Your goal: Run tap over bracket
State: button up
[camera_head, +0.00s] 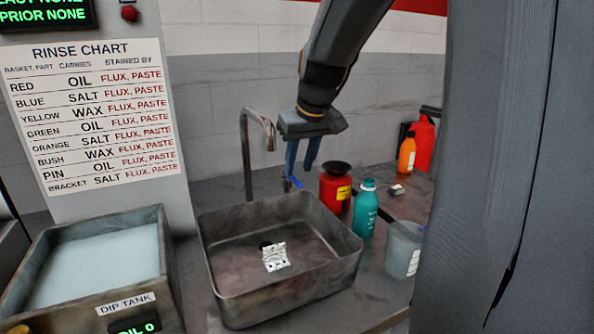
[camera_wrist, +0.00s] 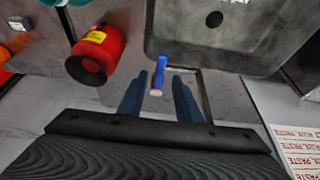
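A pale metal bracket (camera_head: 275,257) lies on the floor of the steel sink (camera_head: 330,270), near its drain. The sink also shows in the wrist view (camera_wrist: 240,58), with the dark drain hole. The grey tap (camera_head: 246,160) rises behind the sink, and its spout bends over towards the basin. A blue tap lever (camera_head: 293,181) sits behind the sink's back rim. My gripper (camera_head: 300,168) is open above the lever, its fingers pointing down. In the wrist view the lever (camera_wrist: 160,62) shows between and just beyond the fingertips of my gripper (camera_wrist: 160,77); contact cannot be told. No water stream is visible.
A red can (camera_head: 335,188) stands close right of the lever. A teal bottle (camera_head: 365,208) and a clear beaker (camera_head: 403,250) stand right of the sink. The dip tank (camera_head: 160,250) is at left. A rinse chart (camera_head: 100,110) hangs behind it, listing "BRACKET SALT".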

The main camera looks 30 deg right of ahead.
aim_at(296, 179)
jog(key=shift+x, duration=1.6)
grip_shut()
